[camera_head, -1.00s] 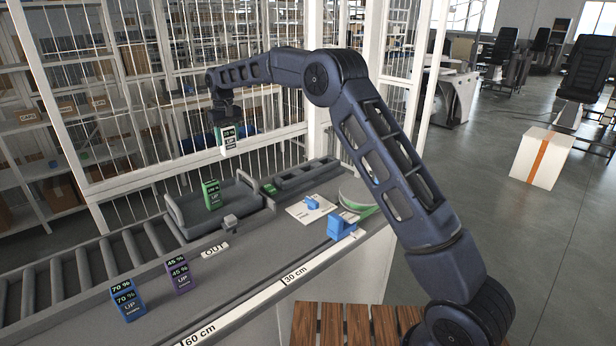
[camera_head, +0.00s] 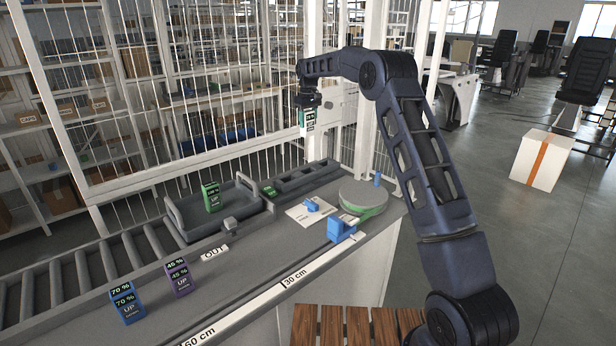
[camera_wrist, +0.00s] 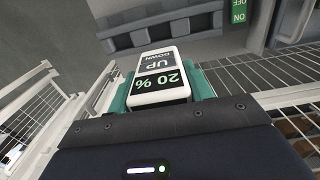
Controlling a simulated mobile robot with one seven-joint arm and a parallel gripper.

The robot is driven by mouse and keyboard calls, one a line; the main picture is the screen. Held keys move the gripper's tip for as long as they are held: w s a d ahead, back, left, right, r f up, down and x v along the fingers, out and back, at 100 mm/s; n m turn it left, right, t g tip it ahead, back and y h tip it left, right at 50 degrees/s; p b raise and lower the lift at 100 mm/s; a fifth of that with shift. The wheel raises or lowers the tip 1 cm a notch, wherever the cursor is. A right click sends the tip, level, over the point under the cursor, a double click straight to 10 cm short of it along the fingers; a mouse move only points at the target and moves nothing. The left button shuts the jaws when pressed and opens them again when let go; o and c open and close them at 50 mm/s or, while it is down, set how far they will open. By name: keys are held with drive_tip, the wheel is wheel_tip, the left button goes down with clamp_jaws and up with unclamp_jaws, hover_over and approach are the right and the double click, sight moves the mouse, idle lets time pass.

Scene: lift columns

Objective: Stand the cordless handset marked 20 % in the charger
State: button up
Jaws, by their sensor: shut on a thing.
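A dark grey slotted rack (camera_head: 308,176), likely the charger, lies on the back of the counter, below the handset in the head view. Its slots look empty. It also shows beyond the handset in the wrist view (camera_wrist: 118,42), with a green "ON" label (camera_wrist: 238,12) beside it.
A green handset (camera_head: 211,197) stands in a grey tray (camera_head: 183,236). A blue 70 % handset (camera_head: 127,303) and a purple 45 % handset (camera_head: 179,276) stand at front left. A round grey disc (camera_head: 363,193) and blue holder (camera_head: 340,231) are right. A white mesh fence rises behind.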

wheel_tip(320, 180, down, 20)
drive_tip(key=shift+d+r, duration=0.1)
idle(0.5)
drive_tip(key=shift+f, duration=0.3)
drive_tip(key=o, duration=1.1)
